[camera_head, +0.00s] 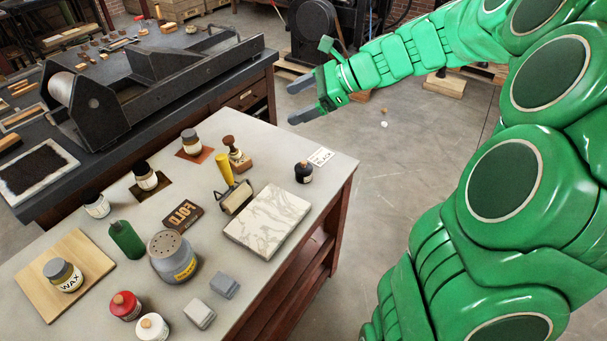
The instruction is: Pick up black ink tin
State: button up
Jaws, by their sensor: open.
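My gripper (296,102) is open and empty, held in the air beyond the far right corner of the table, its two dark fingers pointing left. Another dark-lidded jar (95,204) stands further left, and a brown-lidded jar (190,142) stands on a reddish square. Their labels are too small to read, so I cannot tell for certain which is the black ink tin.
The pale tabletop (335,178) also holds a marble slab (267,220), a yellow-handled roller (233,190), a wooden-handled stamp (236,153), a grey shaker (173,258), a green bottle (126,239) and a wax jar (63,275). A dark press (150,75) stands behind.

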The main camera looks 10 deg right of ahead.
jog(key=w+d+f+m+t, duration=0.2)
jog(key=w+d+m+t, duration=0.1)
jog(key=w+d+m, duration=0.4)
jog(key=n, duration=0.1)
send_near(299, 171)
jog(key=shift+y, duration=0.3)
jog(key=w+a+f, duration=0.1)
jog(key=w+f, duration=0.1)
jog(key=f, duration=0.1)
jog(key=shift+w+a, duration=0.2)
jog(key=shift+a, duration=0.15)
jog(key=shift+w+d+x, duration=0.1)
jog(key=shift+w+x, duration=0.05)
jog(key=shift+x, duration=1.8)
jog(key=shift+w+d+x, duration=0.1)
jog(key=shift+w+x, duration=0.05)
jog(key=shift+x, duration=1.8)
jog(key=shift+f, duration=0.1)
jog(key=shift+c, duration=0.5)
jog(key=c, duration=1.1)
jog(key=shift+c, duration=0.2)
